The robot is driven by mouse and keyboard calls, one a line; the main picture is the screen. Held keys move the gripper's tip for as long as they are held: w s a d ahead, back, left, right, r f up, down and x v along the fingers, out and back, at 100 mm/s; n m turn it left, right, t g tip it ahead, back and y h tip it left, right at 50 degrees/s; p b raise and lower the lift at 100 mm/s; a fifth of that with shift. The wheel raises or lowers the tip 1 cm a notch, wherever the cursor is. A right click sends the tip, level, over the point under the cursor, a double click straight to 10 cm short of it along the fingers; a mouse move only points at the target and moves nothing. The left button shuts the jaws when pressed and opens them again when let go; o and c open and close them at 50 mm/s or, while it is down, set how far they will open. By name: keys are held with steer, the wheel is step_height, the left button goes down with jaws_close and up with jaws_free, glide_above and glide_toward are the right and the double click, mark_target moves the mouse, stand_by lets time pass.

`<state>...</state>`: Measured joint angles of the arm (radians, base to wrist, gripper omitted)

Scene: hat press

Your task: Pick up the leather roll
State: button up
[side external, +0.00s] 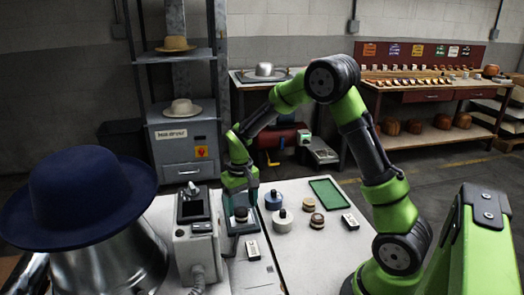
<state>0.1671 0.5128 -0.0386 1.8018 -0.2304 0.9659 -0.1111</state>
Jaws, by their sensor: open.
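Several small rolls stand on the white table. A brown-and-cream roll (317,220) and a similar paler roll (308,204) stand at the right, and either could be leather. A blue roll (274,199) and a white roll with a dark top (282,221) stand left of them. My gripper (241,209) points down at the left of this group, open. A small dark-topped object (241,215) shows at its fingers; I cannot tell whether they touch it. The fingers are small and partly hidden in this view.
A green tray (327,192) lies behind the rolls. White label cards (350,221) (253,250) lie on the table (305,262). A grey machine (197,235) stands left of my gripper, beside a large blue hat (85,195) on a metal form. The table's front is mostly clear.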

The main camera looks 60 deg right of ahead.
steer(key=shift+f, duration=1.35)
steer(key=c, duration=1.1)
steer(key=shift+c, duration=0.2)
steer(key=shift+r, duration=0.2)
